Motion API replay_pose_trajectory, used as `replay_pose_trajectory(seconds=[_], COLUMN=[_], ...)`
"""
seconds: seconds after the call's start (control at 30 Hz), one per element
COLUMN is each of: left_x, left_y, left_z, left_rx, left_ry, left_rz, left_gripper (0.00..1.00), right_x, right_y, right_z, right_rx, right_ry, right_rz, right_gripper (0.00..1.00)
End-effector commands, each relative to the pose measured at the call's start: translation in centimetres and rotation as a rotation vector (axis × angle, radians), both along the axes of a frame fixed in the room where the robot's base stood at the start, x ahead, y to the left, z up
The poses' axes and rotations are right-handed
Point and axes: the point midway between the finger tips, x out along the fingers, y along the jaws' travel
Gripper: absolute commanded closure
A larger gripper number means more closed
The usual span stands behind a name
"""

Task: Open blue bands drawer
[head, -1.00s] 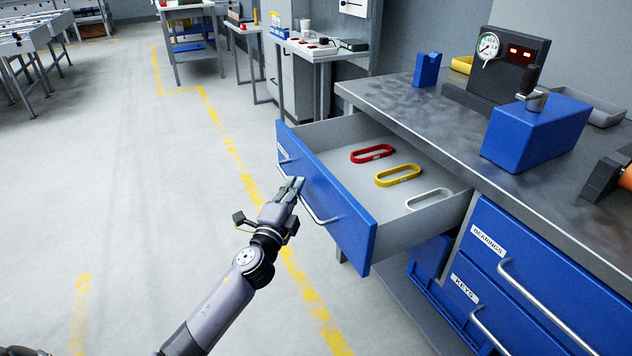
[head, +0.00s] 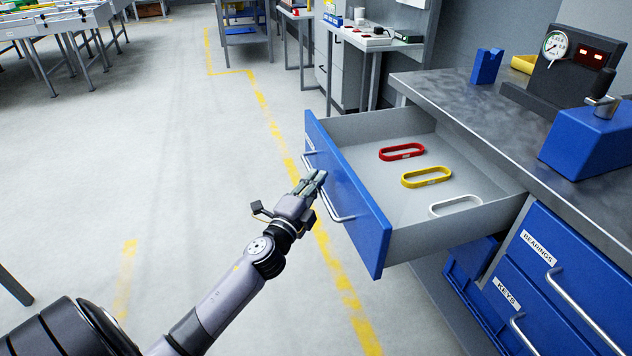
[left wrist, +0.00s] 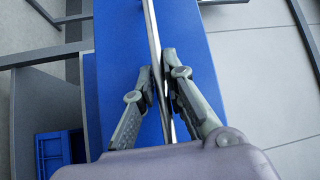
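The blue-fronted drawer (head: 350,200) stands pulled out from the workbench in the head view. Inside its grey tray lie a red band (head: 401,152), a yellow band (head: 426,177) and a white band (head: 455,205). A metal bar handle (head: 335,208) runs along its front. My left gripper (head: 317,178) is at this handle. In the left wrist view its two fingers (left wrist: 160,75) are closed about the handle bar (left wrist: 153,30), one on each side. The drawer's label is hidden or too small to read. My right gripper is in neither view.
Closed blue drawers marked BEARINGS (head: 539,247) and KEYS (head: 507,294) are to the right. A blue block (head: 590,140) and a dark box with a gauge (head: 565,60) stand on the workbench (head: 470,105).

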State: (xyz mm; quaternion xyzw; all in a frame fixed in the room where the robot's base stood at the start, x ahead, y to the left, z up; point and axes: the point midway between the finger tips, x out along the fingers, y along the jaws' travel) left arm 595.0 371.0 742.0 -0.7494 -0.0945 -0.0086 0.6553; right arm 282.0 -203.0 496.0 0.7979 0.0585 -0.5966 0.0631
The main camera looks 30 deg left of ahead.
Motion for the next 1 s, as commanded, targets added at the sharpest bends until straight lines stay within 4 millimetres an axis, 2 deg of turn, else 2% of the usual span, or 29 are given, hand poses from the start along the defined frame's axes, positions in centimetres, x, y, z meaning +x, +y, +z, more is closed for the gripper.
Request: replay_pose_trajectory(seconds=[0.27, 0.63, 0.77, 1.0], left_x=[0.0, -0.6, -2.4, -7.6], left_y=[0.0, -0.1, -0.3, -0.9], left_z=[0.0, -0.1, -0.4, -1.2], left_rx=[0.002, 0.001, 0.000, -0.001], left_ry=[0.000, 0.000, 0.002, 0.002], left_rz=[0.000, 0.000, 0.002, 0.004], left_gripper=[0.70, 0.70, 0.70, 0.70], right_x=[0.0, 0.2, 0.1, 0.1], right_y=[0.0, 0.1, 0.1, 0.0], right_z=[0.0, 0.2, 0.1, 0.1], right_rx=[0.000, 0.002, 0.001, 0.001], right_ry=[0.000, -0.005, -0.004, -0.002], right_rz=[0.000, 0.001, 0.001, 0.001], right_gripper=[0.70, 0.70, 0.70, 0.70])
